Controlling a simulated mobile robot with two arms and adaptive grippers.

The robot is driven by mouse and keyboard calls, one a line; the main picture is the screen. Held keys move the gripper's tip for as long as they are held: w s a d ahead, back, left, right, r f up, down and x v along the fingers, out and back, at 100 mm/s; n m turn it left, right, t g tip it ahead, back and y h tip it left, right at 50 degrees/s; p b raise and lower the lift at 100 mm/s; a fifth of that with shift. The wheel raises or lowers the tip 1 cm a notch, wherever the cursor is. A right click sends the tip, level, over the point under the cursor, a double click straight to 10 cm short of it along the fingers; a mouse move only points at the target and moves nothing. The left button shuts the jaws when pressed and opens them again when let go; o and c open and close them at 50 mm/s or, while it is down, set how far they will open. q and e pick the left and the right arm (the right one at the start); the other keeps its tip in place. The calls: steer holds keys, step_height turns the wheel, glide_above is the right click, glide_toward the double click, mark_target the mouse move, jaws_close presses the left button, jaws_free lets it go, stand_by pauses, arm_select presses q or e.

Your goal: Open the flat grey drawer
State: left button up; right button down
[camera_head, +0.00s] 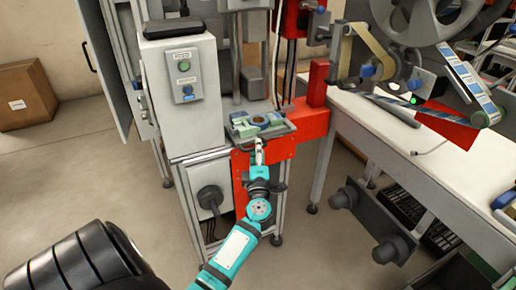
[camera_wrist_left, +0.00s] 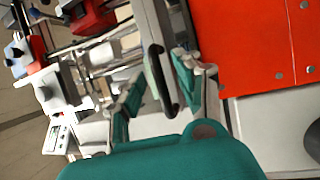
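The flat grey drawer (camera_head: 283,133) is at the top of the red-fronted stand, with its front edge facing me. In the left wrist view, a dark curved handle (camera_wrist_left: 157,82) runs along a grey edge (camera_wrist_left: 151,22), beside the red panel. My left gripper (camera_head: 259,153) is at the drawer's front in the head view. In the wrist view, my left gripper (camera_wrist_left: 157,78) is open, with one teal finger on each side of the handle. Narrow gaps seem to show beside the handle; contact is unclear. My right gripper is not in view.
A red panel (camera_head: 279,152) lies just below the drawer. A grey control box (camera_head: 184,90) stands to its left. A white table (camera_head: 395,137) with tape reels (camera_head: 425,15) is at right. A cardboard box (camera_head: 25,97) stands at far left; open floor lies in front.

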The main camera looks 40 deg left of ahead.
arm_select(q)
steer(key=v, duration=1)
steer(key=shift+s+d, duration=0.2)
steer(key=shift+f, duration=0.1)
